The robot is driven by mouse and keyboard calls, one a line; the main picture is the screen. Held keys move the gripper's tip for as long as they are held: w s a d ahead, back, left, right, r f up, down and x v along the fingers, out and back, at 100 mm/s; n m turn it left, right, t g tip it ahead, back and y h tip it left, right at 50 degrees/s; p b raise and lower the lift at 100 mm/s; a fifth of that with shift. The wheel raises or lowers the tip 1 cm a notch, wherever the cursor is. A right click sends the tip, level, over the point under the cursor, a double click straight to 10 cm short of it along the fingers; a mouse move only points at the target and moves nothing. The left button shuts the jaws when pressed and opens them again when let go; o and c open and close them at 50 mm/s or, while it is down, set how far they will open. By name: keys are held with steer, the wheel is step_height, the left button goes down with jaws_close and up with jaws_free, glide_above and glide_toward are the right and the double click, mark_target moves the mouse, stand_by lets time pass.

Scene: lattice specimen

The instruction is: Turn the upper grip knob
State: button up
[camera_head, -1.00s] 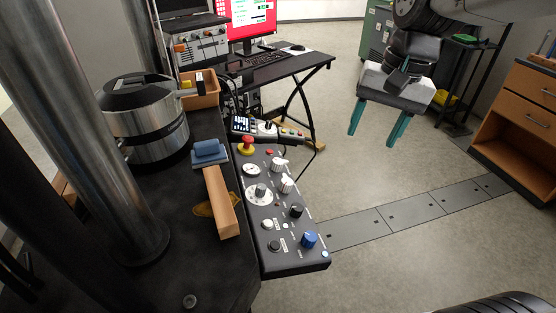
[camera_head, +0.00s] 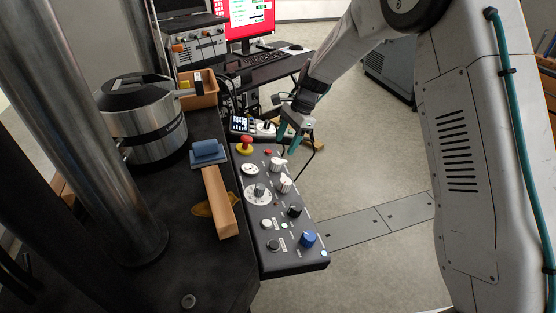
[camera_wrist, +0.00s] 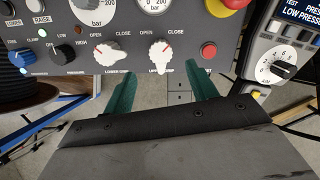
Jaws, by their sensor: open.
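The upper grip knob (camera_wrist: 159,55) is a white pointer knob with a red mark, on the dark control panel (camera_wrist: 60,62), between OPEN and CLOSE labels. In the head view it is the farther white knob (camera_head: 277,164). The similar lower grip knob (camera_wrist: 109,54) sits to its left in the wrist view and nearer in the head view (camera_head: 285,184). My gripper (camera_wrist: 157,78) is open, its teal fingers spread either side of the upper grip knob's line. It appears empty and short of the knob. In the head view my gripper (camera_head: 287,140) is just beyond the knob.
A red button (camera_wrist: 208,50) sits close to the right fingertip. A red emergency stop (camera_head: 247,145) stands at the panel's far end. A handheld controller (camera_wrist: 283,62) with a screen is at right in the wrist view. A blue knob (camera_head: 308,239) is at the near end.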

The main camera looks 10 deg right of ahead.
mark_target(277, 160)
steer(key=x, duration=0.8)
steer(key=c, duration=1)
